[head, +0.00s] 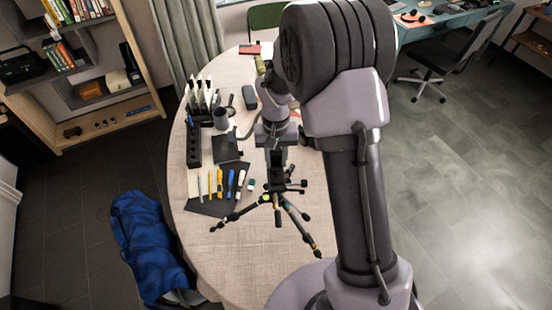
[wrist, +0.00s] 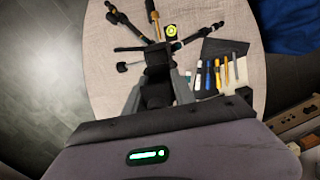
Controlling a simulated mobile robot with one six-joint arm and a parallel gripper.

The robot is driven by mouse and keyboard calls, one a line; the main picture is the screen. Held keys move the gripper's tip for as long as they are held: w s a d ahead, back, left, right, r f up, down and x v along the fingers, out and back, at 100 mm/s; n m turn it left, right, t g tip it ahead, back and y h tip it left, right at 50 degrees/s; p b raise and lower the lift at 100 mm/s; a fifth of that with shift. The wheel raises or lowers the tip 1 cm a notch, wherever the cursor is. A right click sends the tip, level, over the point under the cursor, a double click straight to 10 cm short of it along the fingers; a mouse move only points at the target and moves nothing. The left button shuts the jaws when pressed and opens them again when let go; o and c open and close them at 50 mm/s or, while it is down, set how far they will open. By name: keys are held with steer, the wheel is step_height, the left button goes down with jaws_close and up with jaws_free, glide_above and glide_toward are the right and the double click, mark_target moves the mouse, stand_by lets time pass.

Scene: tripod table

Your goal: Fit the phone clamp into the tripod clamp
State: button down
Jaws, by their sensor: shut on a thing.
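The black tripod (head: 285,213) stands on the table with its legs spread. It also shows in the wrist view (wrist: 133,25), with a round yellow-green bubble level (wrist: 171,30) near its centre. My gripper (head: 275,153) is above the tripod's head. In the wrist view my gripper (wrist: 158,92) has its two grey fingers on either side of the dark phone clamp (wrist: 157,96), and is shut on it. The phone clamp overlaps the tripod's head in the picture. The tripod clamp is hidden or too dark to make out, and I cannot tell whether the two touch.
The round table (head: 190,235) has a dark mat (head: 205,208) with several pens left of the tripod. A blue cloth-covered seat (head: 150,245) is beside the table. The front left tabletop is clear.

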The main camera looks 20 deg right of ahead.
steer(key=shift+f+b, duration=0.65)
steer(key=shift+f, duration=0.15)
steer(key=c, duration=1)
jaws_free()
steer(key=shift+o, duration=0.2)
steer(key=shift+r, duration=0.1)
step_height(320, 180, up, 17)
steer(key=p, duration=0.2)
steer(key=shift+w, duration=0.45)
steer(key=shift+d+r, duration=0.1)
